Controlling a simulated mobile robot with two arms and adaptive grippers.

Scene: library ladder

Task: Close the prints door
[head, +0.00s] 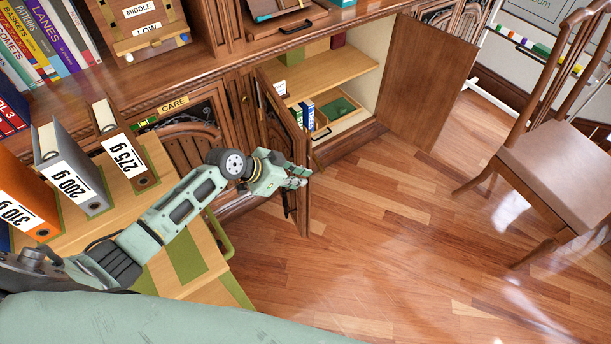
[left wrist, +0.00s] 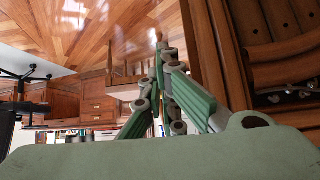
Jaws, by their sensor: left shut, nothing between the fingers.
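An open cabinet (head: 345,72) shows in the head view, with one door swung out on each side. The left door (head: 280,128) is dark wood and stands ajar toward me. The right door (head: 425,80) is a plain brown panel standing wide open. I see no prints label, so I cannot tell which is the prints door. My left gripper (head: 297,178) is shut and empty at the left door's free edge; contact is unclear. In the left wrist view its closed fingers (left wrist: 163,75) are beside a brown wooden panel (left wrist: 217,55). My right gripper is out of view.
A wooden chair (head: 565,160) stands at the right. A cart with binders (head: 75,175) stands at the left, close under my left arm. Binders (head: 303,112) and a green tray (head: 338,112) sit inside the cabinet. The floor (head: 390,230) between is clear.

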